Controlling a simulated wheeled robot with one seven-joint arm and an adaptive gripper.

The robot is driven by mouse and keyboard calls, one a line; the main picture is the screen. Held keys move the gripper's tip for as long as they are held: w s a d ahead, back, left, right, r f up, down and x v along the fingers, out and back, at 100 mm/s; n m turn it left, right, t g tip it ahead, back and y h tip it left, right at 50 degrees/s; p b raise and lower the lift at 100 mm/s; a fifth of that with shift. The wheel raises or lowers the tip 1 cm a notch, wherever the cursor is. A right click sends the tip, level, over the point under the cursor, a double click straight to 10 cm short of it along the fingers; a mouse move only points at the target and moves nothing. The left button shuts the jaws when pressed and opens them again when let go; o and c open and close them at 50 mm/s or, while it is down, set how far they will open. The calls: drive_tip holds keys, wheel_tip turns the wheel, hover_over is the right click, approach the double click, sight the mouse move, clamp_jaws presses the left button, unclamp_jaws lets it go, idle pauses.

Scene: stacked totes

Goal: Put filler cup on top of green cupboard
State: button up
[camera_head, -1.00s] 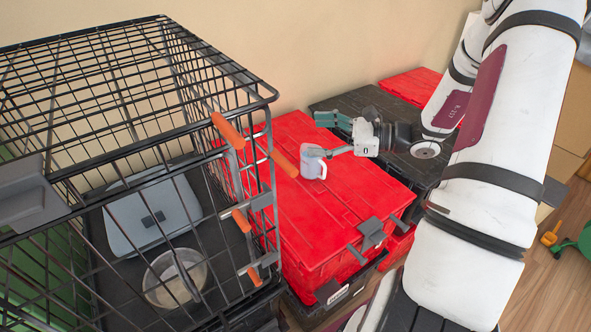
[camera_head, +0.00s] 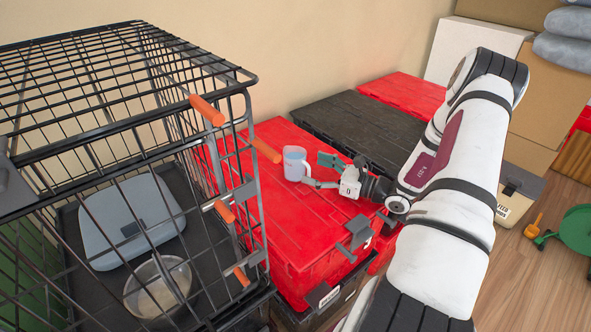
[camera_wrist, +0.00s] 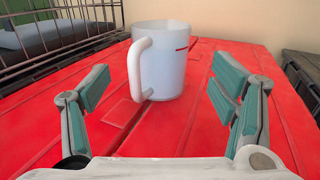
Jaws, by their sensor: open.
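The filler cup, a pale mug with a handle and a small red mark (camera_head: 295,163), stands upright on a red tote lid. It also shows in the wrist view (camera_wrist: 166,64), its handle towards me and slightly left. My gripper (camera_head: 322,172) is open just right of the cup in the head view. In the wrist view my gripper (camera_wrist: 160,90) has its two teal-padded fingers spread wide, with the cup ahead between them, not gripped. A green surface (camera_head: 40,270) shows behind the cage bars at the lower left; I cannot tell whether it is the green cupboard.
A black wire cage (camera_head: 130,95) with orange latches stands left of the red tote (camera_head: 290,225). A scale and a bowl are inside the cage. A black tote (camera_head: 365,125) and another red tote (camera_head: 405,92) stand behind. Cardboard boxes stand at the right.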

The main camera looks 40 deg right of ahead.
sight(297, 162)
drive_tip(key=b+x, duration=0.1)
drive_tip(key=x, duration=0.5)
drive_tip(key=shift+w, duration=0.25)
drive_tip(key=shift+c, duration=0.3)
drive_tip(key=c, duration=1.5)
drive_tip(key=shift+r, duration=0.15)
